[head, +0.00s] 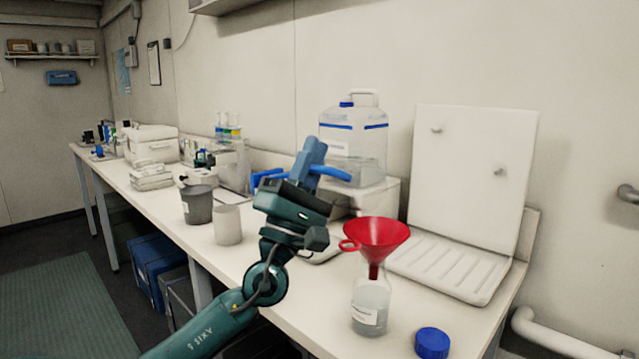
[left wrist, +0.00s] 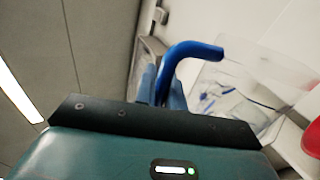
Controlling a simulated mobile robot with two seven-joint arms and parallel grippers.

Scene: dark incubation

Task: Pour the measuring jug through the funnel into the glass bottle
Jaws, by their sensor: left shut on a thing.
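My left gripper (head: 312,155) is raised over the bench, left of the funnel and higher than it. It is shut on the blue handle of the measuring jug (head: 332,172), which curves out to the right of the fingers. The handle also shows in the left wrist view (left wrist: 195,50); the clear body is hard to make out, so its tilt and level cannot be told. The red funnel (head: 376,238) sits upright with its spout in the neck of the glass bottle (head: 370,308). The bottle stands upright, labelled, with clear liquid inside. My right gripper is not in view.
A blue cap (head: 432,343) lies right of the bottle. A white drying rack (head: 475,165) stands behind. A large carboy (head: 352,140) rests on a white box behind the gripper. A grey beaker (head: 197,204) and a pale cup (head: 228,225) stand to the left.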

